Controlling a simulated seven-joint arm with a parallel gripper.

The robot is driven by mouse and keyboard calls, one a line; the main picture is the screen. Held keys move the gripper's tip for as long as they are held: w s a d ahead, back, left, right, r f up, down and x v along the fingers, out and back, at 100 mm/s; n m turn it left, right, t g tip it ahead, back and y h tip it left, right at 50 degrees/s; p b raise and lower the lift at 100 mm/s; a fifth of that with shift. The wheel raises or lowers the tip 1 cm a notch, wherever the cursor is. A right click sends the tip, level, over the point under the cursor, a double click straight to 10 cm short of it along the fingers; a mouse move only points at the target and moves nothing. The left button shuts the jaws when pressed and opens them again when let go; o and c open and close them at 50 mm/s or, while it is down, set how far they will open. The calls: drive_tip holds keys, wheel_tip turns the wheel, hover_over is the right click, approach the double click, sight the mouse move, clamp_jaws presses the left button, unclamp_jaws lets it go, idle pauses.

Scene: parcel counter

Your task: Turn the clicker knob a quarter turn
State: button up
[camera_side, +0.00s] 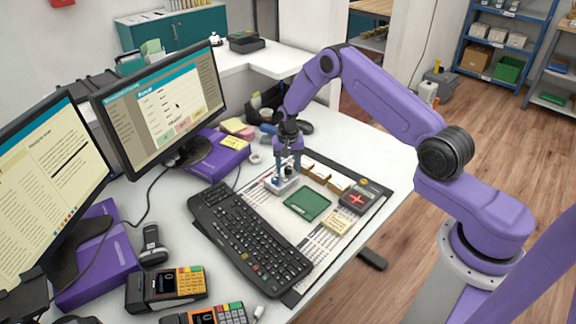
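The clicker is a small pale grey box (282,184) on the desk mat, just past the far end of the black keyboard. A small dark knob (289,171) seems to stand on its top. My gripper (288,168) points straight down over the box. Its two fingers look spread, one on each side of the knob, with a gap between them. Whether a finger touches the knob is too small to tell. The fingers partly hide the knob and the back of the box.
The black keyboard (250,238) lies close in front of the clicker. A green pad (307,203), a dark device with a red cross (358,198) and a yellow note block (338,222) lie to its right. Small brown-and-white boxes (325,175) stand behind. A monitor (160,100) stands at left.

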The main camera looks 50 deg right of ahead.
sight(288, 168)
drive_tip(key=shift+r, duration=0.15)
wheel_tip(288, 168, up, 17)
idle(0.5)
drive_tip(key=s+a+r+n, duration=0.4)
drive_tip(key=s+a+n, duration=0.1)
drive_tip(key=s+a, duration=0.3)
drive_tip(key=s+a+r+n, duration=0.4)
drive_tip(key=s+a+r, duration=0.1)
drive_tip(key=s+a, duration=0.25)
drive_tip(key=s+d+r+n, duration=0.1)
drive_tip(key=s+n, duration=1)
drive_tip(key=s, duration=1.5)
drive_tip(key=shift+s+d+r+n, duration=0.2)
drive_tip(key=shift+s+d+n, duration=0.2)
drive_tip(key=shift+d, duration=0.2)
